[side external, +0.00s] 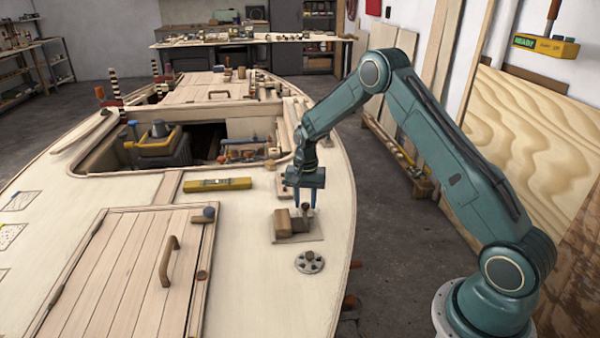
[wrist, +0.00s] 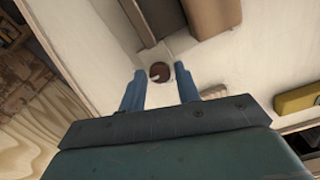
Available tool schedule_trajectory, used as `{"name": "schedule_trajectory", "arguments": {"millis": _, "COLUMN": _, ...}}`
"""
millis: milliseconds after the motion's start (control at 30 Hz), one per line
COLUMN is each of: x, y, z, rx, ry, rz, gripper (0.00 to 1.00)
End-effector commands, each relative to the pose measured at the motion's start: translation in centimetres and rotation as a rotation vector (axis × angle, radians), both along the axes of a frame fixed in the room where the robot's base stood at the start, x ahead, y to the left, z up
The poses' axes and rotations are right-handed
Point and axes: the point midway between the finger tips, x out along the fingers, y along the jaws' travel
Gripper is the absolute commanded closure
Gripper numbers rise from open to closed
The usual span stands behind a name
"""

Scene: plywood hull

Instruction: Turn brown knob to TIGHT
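The small round brown knob (wrist: 159,72) shows in the wrist view between my two blue fingertips, with a pale mark on its lower left edge. It also shows small in the side view (side external: 306,207), beside wooden blocks on the deck. My gripper (side external: 305,199) points straight down over it; in the wrist view my gripper (wrist: 159,72) is open, with a gap on both sides of the knob. I cannot tell how far the fingertips reach down its sides. No TIGHT lettering is readable.
Wooden blocks (side external: 283,223) stand close left of the knob. A round metal deck plate (side external: 309,262) lies in front. A yellow level (side external: 218,184) lies to the left, near the open hatch. A wooden door with a handle (side external: 170,260) lies at front left.

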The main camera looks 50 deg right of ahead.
Motion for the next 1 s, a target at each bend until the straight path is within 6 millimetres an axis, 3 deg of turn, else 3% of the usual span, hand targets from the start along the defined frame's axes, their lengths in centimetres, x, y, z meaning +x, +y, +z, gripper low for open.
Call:
{"name": "schedule_trajectory", "arguments": {"millis": 267, "x": 0.0, "y": 0.0, "z": 2.4, "rx": -0.001, "ry": -0.003, "rz": 0.0, "gripper": 0.68}}
{"name": "schedule_trajectory", "arguments": {"millis": 800, "x": 0.1, "y": 0.0, "z": 11.1, "rx": -0.002, "ry": -0.005, "rz": 0.0, "gripper": 0.68}}
{"name": "schedule_trajectory", "arguments": {"millis": 1000, "x": 0.1, "y": 0.0, "z": 13.0, "rx": -0.001, "ry": -0.003, "rz": -0.001, "gripper": 0.68}}
